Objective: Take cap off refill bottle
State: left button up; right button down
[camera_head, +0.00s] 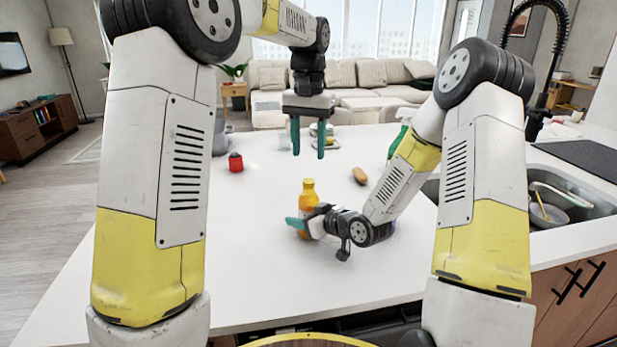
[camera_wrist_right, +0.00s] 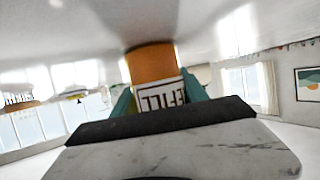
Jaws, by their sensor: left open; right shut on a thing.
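The refill bottle (camera_head: 307,202) is orange with a yellow cap (camera_head: 308,184) on top. It stands upright on or just above the white island counter; I cannot tell which. My right gripper (camera_head: 301,226) is shut around its lower body from the right side. In the right wrist view the bottle (camera_wrist_right: 152,68) sits between the teal fingers, with part of a "REFILL" label showing. My left gripper (camera_head: 307,138) is open and empty, pointing down above the far part of the counter, behind and higher than the bottle.
A red jar (camera_head: 236,162) stands to the left on the counter. A brown oblong item (camera_head: 360,176) and a green bottle (camera_head: 398,138) are to the right. The sink (camera_head: 555,200) lies at the right. The counter's left front is clear.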

aim_at(308, 181)
pick_arm(q)
jog(key=m, duration=0.3)
jog(key=shift+m, duration=0.4)
jog(key=m, duration=1.7)
jog(key=shift+m, duration=0.3)
jog(key=m, duration=0.8)
jog(key=shift+f, duration=4)
jog(key=shift+c, duration=0.5)
